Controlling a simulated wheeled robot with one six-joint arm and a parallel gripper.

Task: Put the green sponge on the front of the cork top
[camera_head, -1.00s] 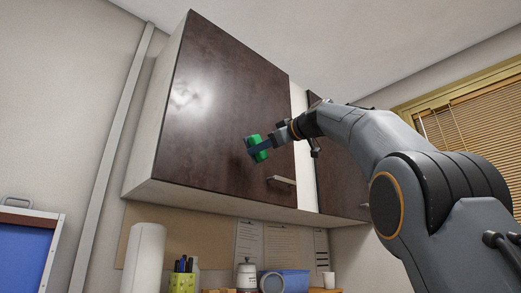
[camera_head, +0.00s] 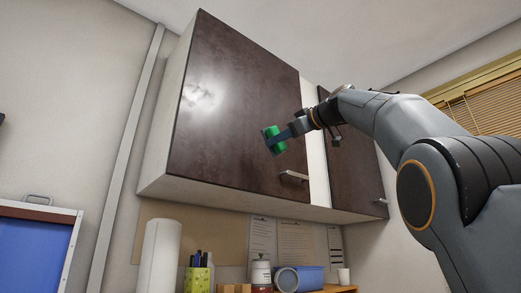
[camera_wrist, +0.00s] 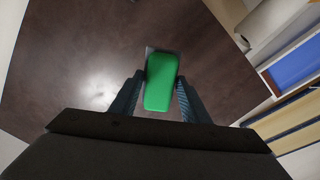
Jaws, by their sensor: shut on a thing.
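The green sponge (camera_head: 275,139) is held between the fingers of my gripper (camera_head: 272,141), up in front of a dark cabinet door. In the wrist view the green sponge (camera_wrist: 161,82) sits between the two dark fingers of my gripper (camera_wrist: 158,88), with a small grey patch behind its far end. My gripper is shut on the sponge. The cork top is not seen for sure in either view.
A wall cabinet with dark brown doors (camera_head: 235,90) hangs ahead, with a metal handle (camera_head: 294,176). Below stand a white roll (camera_head: 160,258), a green pen cup (camera_head: 198,279), a blue bin (camera_head: 310,275) and a jar (camera_head: 261,271). A blue-panelled frame (camera_head: 35,245) is at left.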

